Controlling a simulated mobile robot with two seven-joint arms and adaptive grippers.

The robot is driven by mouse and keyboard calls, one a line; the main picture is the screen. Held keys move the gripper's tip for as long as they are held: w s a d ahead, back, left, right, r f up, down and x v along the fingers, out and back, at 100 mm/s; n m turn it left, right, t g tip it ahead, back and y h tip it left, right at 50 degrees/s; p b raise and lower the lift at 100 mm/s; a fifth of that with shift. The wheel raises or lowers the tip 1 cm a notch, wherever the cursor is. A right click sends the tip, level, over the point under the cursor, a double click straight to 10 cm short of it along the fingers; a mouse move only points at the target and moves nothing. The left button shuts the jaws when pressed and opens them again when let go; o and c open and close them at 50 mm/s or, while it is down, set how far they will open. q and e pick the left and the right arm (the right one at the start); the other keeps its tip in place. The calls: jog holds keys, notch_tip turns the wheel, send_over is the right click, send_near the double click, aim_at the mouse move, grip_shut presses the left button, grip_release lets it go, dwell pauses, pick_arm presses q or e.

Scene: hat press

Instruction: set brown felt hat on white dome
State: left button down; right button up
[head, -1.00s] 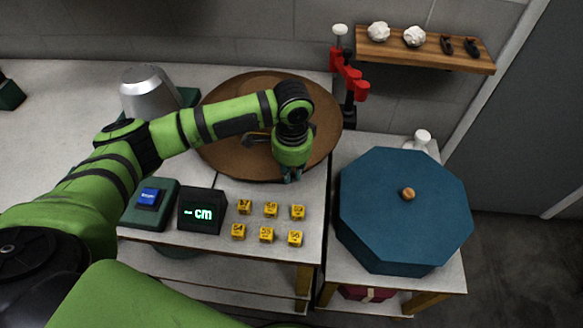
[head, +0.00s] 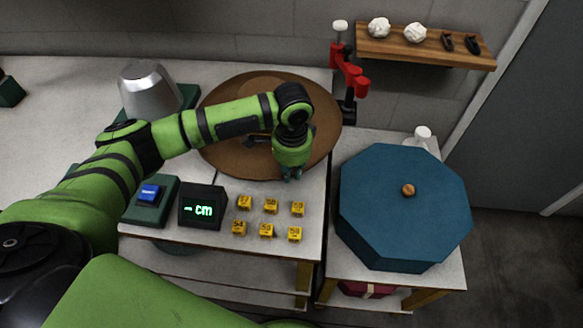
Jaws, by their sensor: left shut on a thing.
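The brown felt hat (head: 228,142) has a wide round brim and a low crown, and lies at the back of the grey table, partly hidden by my left arm. My left gripper (head: 291,175) points down at the hat's front brim edge and is shut on the brim; the fingertips are small and partly hidden. I cannot make out a white dome; whether one is under the hat cannot be seen. A silver-grey tapered metal block (head: 148,92) stands on a green base left of the hat. My right gripper is out of view.
In front are a green box with a blue button (head: 150,193), a black "cm" display (head: 203,208) and several yellow numbered cubes (head: 267,205). A blue octagonal lid (head: 385,225) covers the right table. A red clamp (head: 350,75) and wooden shelf (head: 425,45) are behind.

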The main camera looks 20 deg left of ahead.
pick_arm(q)
jog(key=shift+f, duration=0.15)
jog(key=c, duration=1.1)
grip_release()
jog(key=shift+c, duration=0.2)
notch_tip(320, 180, up, 12)
jog(key=shift+s, duration=0.15)
jog(key=shift+d, duration=0.1)
